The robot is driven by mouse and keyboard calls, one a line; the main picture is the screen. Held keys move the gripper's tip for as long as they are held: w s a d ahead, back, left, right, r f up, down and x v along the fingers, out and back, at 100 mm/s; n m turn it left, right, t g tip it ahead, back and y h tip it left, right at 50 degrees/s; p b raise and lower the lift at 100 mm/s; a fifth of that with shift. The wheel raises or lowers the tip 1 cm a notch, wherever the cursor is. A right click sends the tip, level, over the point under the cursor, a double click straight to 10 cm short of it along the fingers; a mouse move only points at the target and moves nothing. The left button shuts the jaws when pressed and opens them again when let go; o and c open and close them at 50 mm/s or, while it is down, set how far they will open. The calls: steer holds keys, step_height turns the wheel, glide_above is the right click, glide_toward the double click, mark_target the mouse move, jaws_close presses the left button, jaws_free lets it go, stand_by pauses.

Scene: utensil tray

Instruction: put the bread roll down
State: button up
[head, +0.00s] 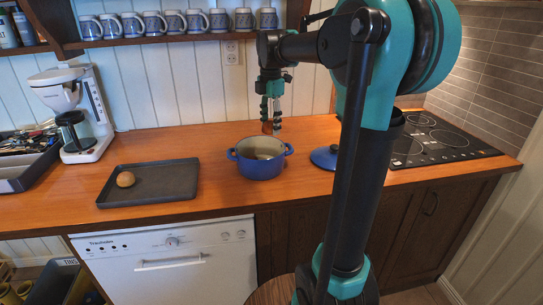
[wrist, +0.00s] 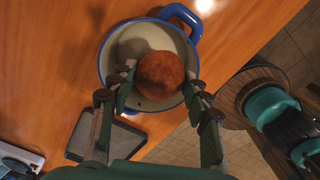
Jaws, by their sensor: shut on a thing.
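My gripper (head: 271,105) is shut on a brown, round bread roll (wrist: 161,75), with one finger on each side of it in the wrist view. In the head view the held roll (head: 270,127) shows small and partly hidden between the fingertips, above the back of the blue pot (head: 259,169). In the wrist view the roll covers part of the pot's pale inside, within the blue rim (wrist: 103,62). The pot stands open on the wooden counter. A second, lighter brown roll (head: 125,179) lies on the dark grey tray (head: 168,182) at left.
A blue lid (head: 324,157) lies right of the pot, partly behind my arm. The black cooktop (head: 445,145) is farther right. A white coffee maker (head: 75,105) and a utensil tray (head: 25,165) stand at left. Mugs (head: 172,22) line the shelf above.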

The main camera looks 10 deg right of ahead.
step_height(320, 180, down, 13)
steer(key=shift+a+r, duration=0.1)
stand_by(0.3)
steer(key=o, duration=0.4)
steer(key=shift+o, duration=0.7)
step_height(320, 180, up, 12)
steer(key=shift+r, duration=0.1)
